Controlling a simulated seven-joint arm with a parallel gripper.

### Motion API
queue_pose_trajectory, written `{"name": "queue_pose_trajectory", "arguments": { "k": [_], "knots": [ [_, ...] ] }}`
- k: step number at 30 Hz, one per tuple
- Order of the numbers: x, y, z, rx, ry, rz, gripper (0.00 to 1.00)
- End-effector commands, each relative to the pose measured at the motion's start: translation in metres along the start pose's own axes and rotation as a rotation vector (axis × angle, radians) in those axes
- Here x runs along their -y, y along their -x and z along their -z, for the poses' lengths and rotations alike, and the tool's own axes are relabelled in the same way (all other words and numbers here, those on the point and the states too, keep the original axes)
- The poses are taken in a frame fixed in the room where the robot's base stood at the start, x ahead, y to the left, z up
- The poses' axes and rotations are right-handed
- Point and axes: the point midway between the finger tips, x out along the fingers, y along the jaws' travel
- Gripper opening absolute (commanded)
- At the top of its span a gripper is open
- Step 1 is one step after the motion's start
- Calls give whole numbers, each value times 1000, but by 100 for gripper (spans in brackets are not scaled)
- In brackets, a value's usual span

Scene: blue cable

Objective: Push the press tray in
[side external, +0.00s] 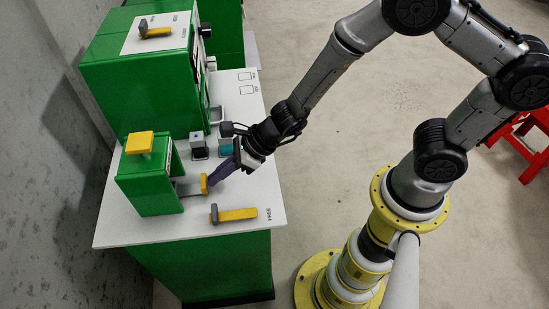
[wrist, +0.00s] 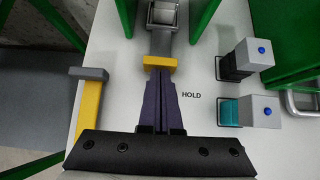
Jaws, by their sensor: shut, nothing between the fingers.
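The press (side external: 150,185) is a small green frame with a yellow block on top, on the white worktop at its near left part. Its grey metal tray (wrist: 163,35) sticks out of the press opening, with a yellow handle bar (wrist: 160,64) at its outer end. The handle also shows in the side view (side external: 204,185). My gripper (wrist: 160,73) is shut and empty, its purple fingers pointing at the middle of the handle. The fingertips are at the handle's outer face; whether they touch it I cannot tell. In the side view my gripper (side external: 210,182) reaches in from the right.
A yellow-handled hammer (side external: 235,214) lies on the worktop (side external: 130,235) close to my gripper. Two blocks with blue buttons, one black below (wrist: 247,58) and one teal below (wrist: 255,110), stand on the other side. A large green cabinet (side external: 140,95) rises behind the press.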

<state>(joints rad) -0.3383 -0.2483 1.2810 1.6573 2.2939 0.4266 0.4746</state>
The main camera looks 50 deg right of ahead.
Motion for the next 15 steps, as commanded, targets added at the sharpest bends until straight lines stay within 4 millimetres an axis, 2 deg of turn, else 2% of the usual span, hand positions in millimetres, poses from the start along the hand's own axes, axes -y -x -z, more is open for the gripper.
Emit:
{"name": "queue_pose_trajectory", "arguments": {
  "k": [5,15],
  "knots": [
    [1,23,27,-14,-7,5,0],
    [1,87,29,-18,-6,7,0]
  ]
}}
